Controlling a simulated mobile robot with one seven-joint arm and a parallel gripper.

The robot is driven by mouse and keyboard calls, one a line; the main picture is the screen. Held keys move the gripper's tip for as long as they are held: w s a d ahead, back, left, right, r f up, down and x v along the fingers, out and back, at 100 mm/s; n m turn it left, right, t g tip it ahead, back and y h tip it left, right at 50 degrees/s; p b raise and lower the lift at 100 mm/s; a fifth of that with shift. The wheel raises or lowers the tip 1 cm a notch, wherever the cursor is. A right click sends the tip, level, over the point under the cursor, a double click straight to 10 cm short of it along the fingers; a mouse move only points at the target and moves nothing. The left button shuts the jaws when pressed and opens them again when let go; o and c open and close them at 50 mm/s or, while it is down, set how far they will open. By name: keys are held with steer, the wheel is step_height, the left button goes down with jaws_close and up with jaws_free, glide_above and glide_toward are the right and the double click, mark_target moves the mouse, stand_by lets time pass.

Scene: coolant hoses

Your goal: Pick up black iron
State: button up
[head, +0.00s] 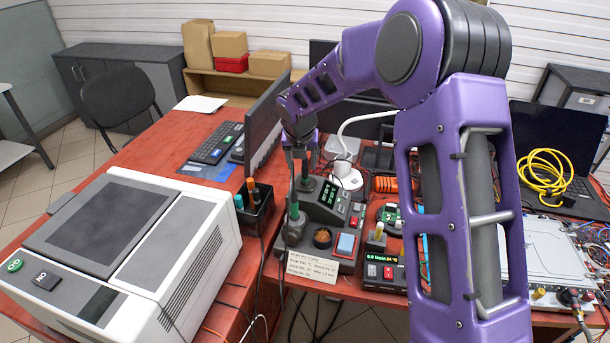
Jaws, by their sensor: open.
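A soldering station (337,204) with a green-lit display stands near the front edge of the red table in the head view. Two irons with dark, greenish handles stand upright in holders beside it. The rear iron (305,176) is directly below and between the fingers of my gripper (301,158). The front iron (293,207) stands at the station's left front corner. Neither handle looks plainly black, so I cannot tell which is the black iron. My gripper points down and is open; whether its fingers touch the rear handle is not clear.
A large white machine (120,250) fills the left front. A black pen box (255,208) stands left of the station. A monitor (266,120) rises behind and left of my gripper. A white-corded device (344,176), a power unit (385,272) and cables crowd the right.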

mark_target(305, 168)
steer(key=shift+d+x, duration=0.15)
steer(key=shift+x, duration=1.35)
steer(key=shift+d+x, duration=0.2)
steer(key=shift+x, duration=1.3)
steer(key=shift+r, duration=0.1)
jaws_close()
